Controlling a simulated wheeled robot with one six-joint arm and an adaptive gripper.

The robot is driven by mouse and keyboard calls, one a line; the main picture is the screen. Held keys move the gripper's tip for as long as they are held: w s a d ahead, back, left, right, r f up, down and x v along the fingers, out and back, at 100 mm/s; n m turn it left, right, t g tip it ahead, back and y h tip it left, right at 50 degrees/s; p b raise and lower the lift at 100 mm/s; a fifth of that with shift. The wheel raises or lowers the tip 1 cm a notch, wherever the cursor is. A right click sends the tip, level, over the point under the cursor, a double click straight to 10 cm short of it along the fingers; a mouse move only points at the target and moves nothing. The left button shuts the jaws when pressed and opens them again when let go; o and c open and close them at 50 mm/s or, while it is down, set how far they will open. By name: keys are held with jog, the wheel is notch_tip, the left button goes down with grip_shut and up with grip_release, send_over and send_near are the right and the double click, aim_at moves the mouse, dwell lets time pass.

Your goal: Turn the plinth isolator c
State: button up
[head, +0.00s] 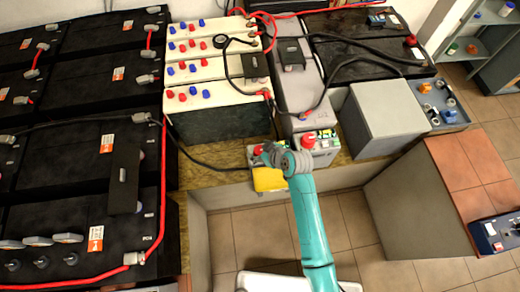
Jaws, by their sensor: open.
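Two small grey boxes with green-and-white tops and red knobs stand on the plinth edge, in the middle of the head view. The right box (321,157) has its red knob (308,141) in plain sight. The left box (252,159) is mostly hidden by my arm's end, with a bit of red (258,150) showing. I cannot read a letter on either box. My gripper (268,152) is at the left box, seen from behind and small. Its jaws are open; whether they touch the knob is unclear. A yellow piece (269,179) shows just below it.
Black batteries (75,200) with red cables fill the left. Cream batteries (220,120) and a grey case (300,85) stand behind the boxes, with black cables draped near. A grey cabinet (385,120) is to the right. A tiled-top counter (470,175) stands further right. Floor is clear below.

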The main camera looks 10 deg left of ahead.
jog(key=c, duration=1.2)
jog(key=shift+o, duration=0.2)
jog(key=shift+m, duration=0.3)
jog(key=m+t+h, duration=0.2)
jog(key=m+h, duration=0.1)
jog(key=m, duration=0.1)
jog(key=m+t+h, duration=0.1)
jog(key=m+h, duration=0.3)
jog(key=m, duration=0.1)
jog(key=shift+a, duration=0.1)
jog(key=m+h, duration=0.3)
jog(key=m, duration=0.2)
jog(key=shift+g, duration=0.4)
jog(key=shift+m+g+h, duration=0.8)
jog(key=shift+m+h, duration=0.5)
jog(key=shift+m, duration=0.4)
jog(key=shift+f, duration=0.1)
